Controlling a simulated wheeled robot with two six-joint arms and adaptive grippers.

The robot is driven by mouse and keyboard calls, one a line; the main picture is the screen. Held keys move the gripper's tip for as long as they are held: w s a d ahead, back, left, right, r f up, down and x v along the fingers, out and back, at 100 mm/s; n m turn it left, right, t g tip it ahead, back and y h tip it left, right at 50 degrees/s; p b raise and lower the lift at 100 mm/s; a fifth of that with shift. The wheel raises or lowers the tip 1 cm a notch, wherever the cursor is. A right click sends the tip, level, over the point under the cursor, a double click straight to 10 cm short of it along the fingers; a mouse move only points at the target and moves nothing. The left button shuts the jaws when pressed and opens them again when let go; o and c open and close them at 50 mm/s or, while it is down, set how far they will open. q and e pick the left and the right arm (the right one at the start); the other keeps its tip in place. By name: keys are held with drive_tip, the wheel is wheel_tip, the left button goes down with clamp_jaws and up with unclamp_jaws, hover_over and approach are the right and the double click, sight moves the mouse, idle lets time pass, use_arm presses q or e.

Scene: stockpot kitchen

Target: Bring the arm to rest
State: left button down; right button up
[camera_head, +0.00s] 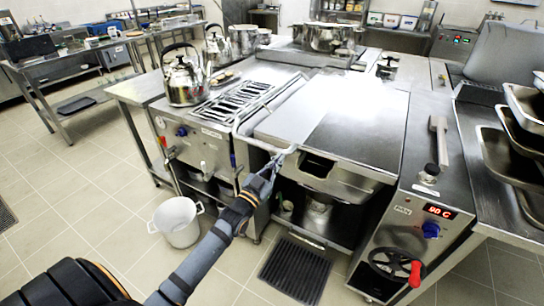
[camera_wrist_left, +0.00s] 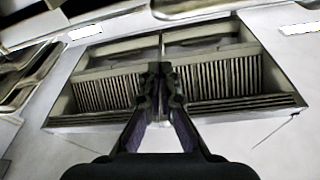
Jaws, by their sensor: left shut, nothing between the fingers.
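My left arm (camera_head: 215,245) reaches in from the lower left of the head view. Its gripper (camera_head: 277,160) is at the front edge of the steel cooking unit, by the bent rail. In the left wrist view the fingers (camera_wrist_left: 160,72) are together, with nothing between them. Beyond them that view shows a ventilation hood (camera_wrist_left: 210,112) with slatted filters. My right gripper is in neither view.
The steel unit has a large flat lid (camera_head: 345,115). A kettle (camera_head: 184,82) stands on its left part. A white pot (camera_head: 178,222) stands on the floor below. A handwheel with a red handle (camera_head: 415,273) sticks out at the right. Open tiled floor lies left.

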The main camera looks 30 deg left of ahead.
use_arm(q)
drive_tip(key=v, duration=0.3)
drive_tip(key=shift+s, duration=0.2)
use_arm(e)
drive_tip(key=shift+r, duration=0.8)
use_arm(q)
drive_tip(key=shift+f, duration=0.1)
